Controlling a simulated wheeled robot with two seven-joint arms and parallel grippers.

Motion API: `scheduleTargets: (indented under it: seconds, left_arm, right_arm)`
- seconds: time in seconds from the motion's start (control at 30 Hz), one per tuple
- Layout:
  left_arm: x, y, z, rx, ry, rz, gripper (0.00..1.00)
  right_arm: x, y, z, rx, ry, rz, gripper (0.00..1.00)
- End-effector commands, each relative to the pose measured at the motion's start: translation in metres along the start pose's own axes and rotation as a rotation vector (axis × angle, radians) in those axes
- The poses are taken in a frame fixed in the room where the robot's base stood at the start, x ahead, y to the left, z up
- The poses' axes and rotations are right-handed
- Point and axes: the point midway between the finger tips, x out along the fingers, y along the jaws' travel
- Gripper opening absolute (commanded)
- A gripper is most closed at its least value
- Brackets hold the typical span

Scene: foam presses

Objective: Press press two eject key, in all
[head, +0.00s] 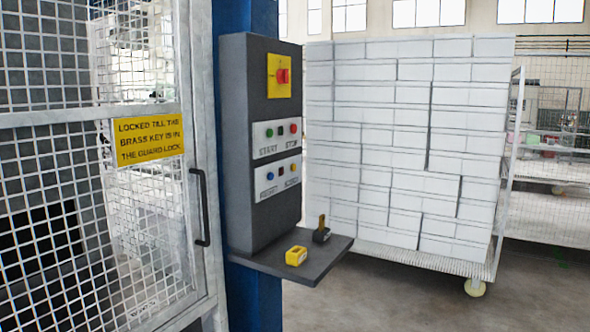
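A dark grey control box (273,218) stands on a blue post beside the mesh guard. Its lower white plate (277,188) carries a blue button (270,171) on the left, a small dark piece in the middle and a yellow button (293,168) on the right. The lettering under these is blurred; I cannot read it surely. The upper white plate (278,146) has a green button (268,132) over START and a red button (293,128) over STOP. A red rotary switch (283,76) sits on a yellow plate at the top. Neither gripper shows.
A dark shelf (302,275) juts out below the box, holding a yellow block (296,256) and a dark holder (321,236) with a brass-coloured piece upright in it. The mesh door (85,118) is at left, with a yellow sign (148,138). A trolley of white blocks (405,150) stands behind.

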Motion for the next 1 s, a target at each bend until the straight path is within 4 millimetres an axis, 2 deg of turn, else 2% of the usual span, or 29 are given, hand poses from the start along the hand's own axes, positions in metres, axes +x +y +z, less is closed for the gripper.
scheduleTargets:
  seconds: [0.07,0.57,1.0]
  left_arm:
    - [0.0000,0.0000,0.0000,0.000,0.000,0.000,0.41]
    - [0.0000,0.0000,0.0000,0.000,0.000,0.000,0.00]
    - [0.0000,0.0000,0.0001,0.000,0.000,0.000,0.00]
  right_arm:
    - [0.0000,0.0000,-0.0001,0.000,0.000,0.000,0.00]
    - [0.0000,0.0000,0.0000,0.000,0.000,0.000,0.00]
    - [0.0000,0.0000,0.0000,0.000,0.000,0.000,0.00]
